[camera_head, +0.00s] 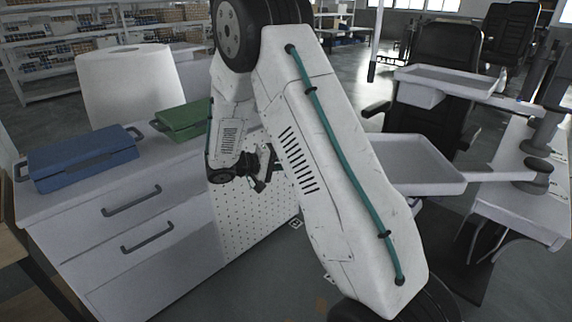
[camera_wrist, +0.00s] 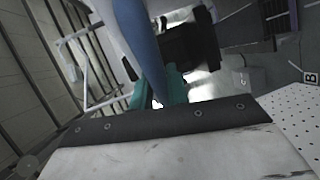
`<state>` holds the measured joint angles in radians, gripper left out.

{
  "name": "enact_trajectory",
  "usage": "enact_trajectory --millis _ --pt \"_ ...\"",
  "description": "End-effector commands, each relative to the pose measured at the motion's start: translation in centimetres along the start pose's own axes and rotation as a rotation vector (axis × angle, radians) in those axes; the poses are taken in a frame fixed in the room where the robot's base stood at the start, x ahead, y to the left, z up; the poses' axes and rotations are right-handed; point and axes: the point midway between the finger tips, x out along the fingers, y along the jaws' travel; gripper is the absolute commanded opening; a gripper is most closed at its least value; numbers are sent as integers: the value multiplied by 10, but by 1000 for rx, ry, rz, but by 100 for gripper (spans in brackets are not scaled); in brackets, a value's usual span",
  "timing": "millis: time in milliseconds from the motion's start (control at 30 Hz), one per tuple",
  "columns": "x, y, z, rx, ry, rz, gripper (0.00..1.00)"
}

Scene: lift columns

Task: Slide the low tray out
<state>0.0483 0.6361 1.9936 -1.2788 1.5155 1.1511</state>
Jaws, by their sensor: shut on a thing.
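The low tray (camera_head: 425,165) is a shallow, light grey tray in the head view, right of my arm. It sits below a similar upper tray (camera_head: 465,80). Its left end is hidden behind my white arm link. My gripper (camera_head: 265,180) is small and dark in the head view, mostly behind that link, in front of the perforated panel. In the wrist view, teal fingers (camera_wrist: 160,88) are closed on a blue-grey band (camera_wrist: 140,40). This appears to be the low tray's edge, though the contact is hard to make out.
A white drawer cabinet (camera_head: 130,225) stands at left, with a blue case (camera_head: 82,160), a green case (camera_head: 185,120) and a paper roll (camera_head: 130,85) on top. A black chair (camera_head: 440,50) is behind the trays. A post (camera_head: 548,115) stands at right.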

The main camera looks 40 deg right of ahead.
Motion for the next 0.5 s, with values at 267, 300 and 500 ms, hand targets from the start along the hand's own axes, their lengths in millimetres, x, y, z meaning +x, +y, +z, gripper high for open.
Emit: enact_trajectory --millis 267,300,500 --pt "1 0 2 -1 -4 1 25" --pt "1 0 2 -1 -3 1 25" --pt "-12 0 0 -1 2 0 25"
